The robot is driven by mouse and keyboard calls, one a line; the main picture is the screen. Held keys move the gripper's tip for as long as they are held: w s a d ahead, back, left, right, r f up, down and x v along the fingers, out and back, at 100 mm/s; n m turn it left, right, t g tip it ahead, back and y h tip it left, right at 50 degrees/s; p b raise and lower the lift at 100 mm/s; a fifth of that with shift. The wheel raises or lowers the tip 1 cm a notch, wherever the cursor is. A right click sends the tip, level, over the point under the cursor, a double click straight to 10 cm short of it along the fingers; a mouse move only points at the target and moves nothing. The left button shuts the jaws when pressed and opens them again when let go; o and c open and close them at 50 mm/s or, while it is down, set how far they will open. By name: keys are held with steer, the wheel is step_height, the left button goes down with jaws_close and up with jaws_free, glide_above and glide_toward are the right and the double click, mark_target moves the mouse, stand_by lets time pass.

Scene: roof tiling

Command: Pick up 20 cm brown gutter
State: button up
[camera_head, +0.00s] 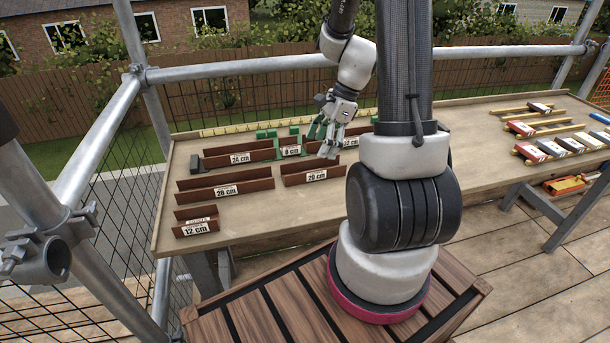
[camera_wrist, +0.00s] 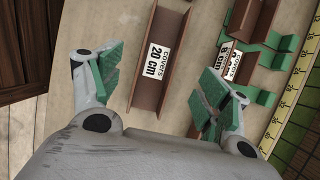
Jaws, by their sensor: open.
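The brown 20 cm gutter (camera_head: 298,179) is a U-shaped channel with a white label, lying on the wooden table (camera_head: 270,210). In the wrist view the gutter (camera_wrist: 145,75) runs lengthwise between my spread fingers, its label readable. My gripper (camera_head: 322,138) has green finger pads and hangs above the table, just behind the gutter in the head view. In the wrist view my gripper (camera_wrist: 160,84) is open and empty, one finger on each side of the gutter. No contact with it shows.
Gutters labelled 24 cm (camera_head: 215,161), 28 cm (camera_head: 200,193) and 12 cm (camera_head: 182,216) lie to the left. An 8 cm gutter with green brackets (camera_wrist: 273,50) lies close to my right finger in the wrist view. A yellow tape (camera_head: 240,130) runs along the back edge.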

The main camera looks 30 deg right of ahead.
mark_target(314, 165)
steer(key=x, duration=0.7)
steer(key=shift+s+d+f, duration=0.1)
steer(key=shift+d+f, duration=0.05)
steer(key=shift+f, duration=0.25)
steer(key=c, duration=1.2)
